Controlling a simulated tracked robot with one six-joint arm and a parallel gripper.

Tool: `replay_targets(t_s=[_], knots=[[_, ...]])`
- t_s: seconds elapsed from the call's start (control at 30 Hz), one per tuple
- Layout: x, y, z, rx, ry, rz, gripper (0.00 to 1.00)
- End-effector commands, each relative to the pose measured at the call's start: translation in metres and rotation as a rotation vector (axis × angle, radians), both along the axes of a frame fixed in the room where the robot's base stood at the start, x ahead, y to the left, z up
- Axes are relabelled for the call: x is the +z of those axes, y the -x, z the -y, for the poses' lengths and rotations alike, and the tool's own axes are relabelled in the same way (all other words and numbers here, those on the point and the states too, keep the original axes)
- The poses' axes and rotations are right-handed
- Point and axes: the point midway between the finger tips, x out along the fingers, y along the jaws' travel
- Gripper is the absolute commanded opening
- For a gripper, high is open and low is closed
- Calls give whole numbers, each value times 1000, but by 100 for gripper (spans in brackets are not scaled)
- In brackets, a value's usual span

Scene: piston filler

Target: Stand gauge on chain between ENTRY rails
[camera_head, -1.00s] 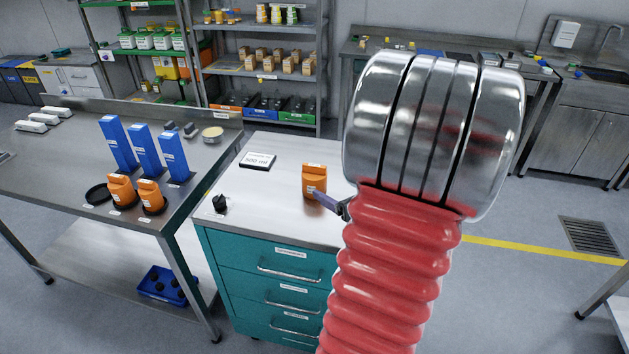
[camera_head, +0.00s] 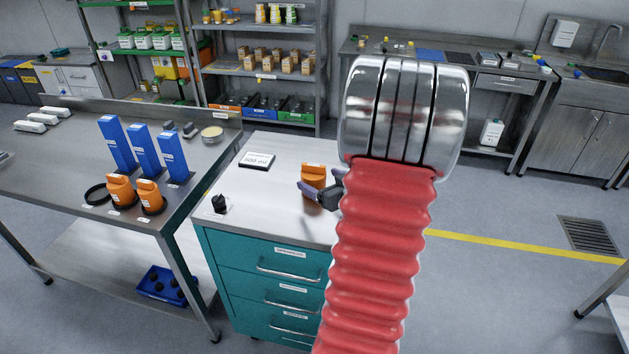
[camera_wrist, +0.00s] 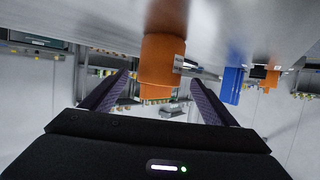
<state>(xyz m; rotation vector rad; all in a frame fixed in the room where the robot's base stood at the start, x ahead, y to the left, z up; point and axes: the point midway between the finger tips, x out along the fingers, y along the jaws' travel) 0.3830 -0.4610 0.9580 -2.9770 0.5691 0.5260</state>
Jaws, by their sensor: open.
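An orange block-like piece (camera_head: 313,174) with a small label stands upright on the steel top of the teal drawer cabinet; I take it to be the gauge, but cannot read its label. My gripper (camera_head: 318,190) is at the near side of it, partly hidden by my arm. In the wrist view, which looks upside down, the orange piece (camera_wrist: 165,65) sits between my two open fingers (camera_wrist: 159,80). Whether they touch it I cannot tell. No chain or ENTRY rails are in view.
The teal cabinet (camera_head: 268,262) carries a "500 ml" sign (camera_head: 257,160) and a black knob (camera_head: 219,203). The steel table (camera_head: 60,170) at left holds blue blocks (camera_head: 146,150), two more orange pieces (camera_head: 121,190) and a black ring (camera_head: 97,194). Floor at right is open.

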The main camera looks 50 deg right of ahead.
Motion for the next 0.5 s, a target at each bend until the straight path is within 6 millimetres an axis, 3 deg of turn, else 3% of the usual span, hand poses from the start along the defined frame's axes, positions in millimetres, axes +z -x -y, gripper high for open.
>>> replay_targets(t_s=[0.27, 0.5], knots=[[-1, -1, 1, 0, 0, 0, 81], [-10, -24, 8, 2, -1, -2, 81]])
